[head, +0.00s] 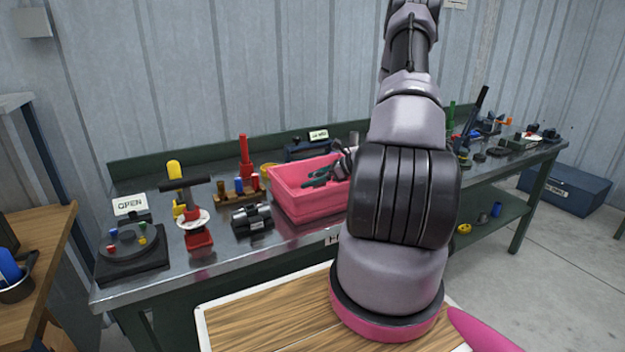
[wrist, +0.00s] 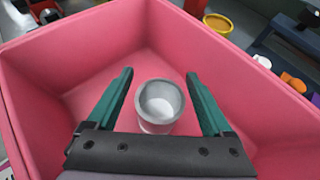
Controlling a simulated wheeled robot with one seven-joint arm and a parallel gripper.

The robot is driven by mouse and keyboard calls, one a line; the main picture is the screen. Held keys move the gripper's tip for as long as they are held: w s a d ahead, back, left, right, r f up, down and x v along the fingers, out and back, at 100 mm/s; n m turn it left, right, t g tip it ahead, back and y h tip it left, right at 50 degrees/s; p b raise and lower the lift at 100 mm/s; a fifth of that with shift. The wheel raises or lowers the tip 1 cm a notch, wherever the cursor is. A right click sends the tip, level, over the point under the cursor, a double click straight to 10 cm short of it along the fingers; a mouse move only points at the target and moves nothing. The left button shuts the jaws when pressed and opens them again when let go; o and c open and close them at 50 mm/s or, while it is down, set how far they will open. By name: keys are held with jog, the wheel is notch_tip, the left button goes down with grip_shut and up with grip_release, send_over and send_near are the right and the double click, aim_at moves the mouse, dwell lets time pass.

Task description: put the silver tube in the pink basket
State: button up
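The pink basket (head: 305,209) stands on the metal workbench, partly hidden by my arm. In the wrist view, the basket (wrist: 90,45) surrounds my gripper, with its walls on several sides. The silver tube (wrist: 160,106) shows its open round end between the green fingers of my gripper (wrist: 160,76). The fingers are apart, with a gap on each side of the tube. The tube is inside the basket's outline; whether it touches the floor I cannot tell. In the head view, my gripper (head: 318,179) is at the basket, and the tube cannot be made out there.
A red-based press tool (head: 198,230), a black clamp block (head: 252,218) and a turntable fixture (head: 131,248) stand left of the basket. A yellow ring (wrist: 218,22) lies beyond the basket wall.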

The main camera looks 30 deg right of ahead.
jog(key=shift+d+r, duration=0.1)
jog(key=shift+r, duration=0.1)
jog(key=v, duration=1.1)
jog(key=s+a+r+n+g+h, duration=0.1)
jog(key=s+a+r+n+g, duration=0.2)
jog(key=a+r+n, duration=0.45)
jog(key=s+a+r+n+g+h, duration=0.1)
jog(key=s+a+r+n+g, duration=0.3)
jog(key=a+r, duration=0.7)
jog(key=s+a+r+n+t+h, duration=0.2)
jog(key=s+r+n+t, duration=0.1)
jog(key=s+r+n, duration=0.2)
jog(key=s+a+r+n+t+h, duration=0.2)
jog(key=s+r+n, duration=0.4)
jog(key=s+r, duration=0.3)
jog(key=shift+a+r+t+h, duration=0.4)
jog(key=shift+a+h, duration=0.1)
jog(key=shift+a, duration=0.2)
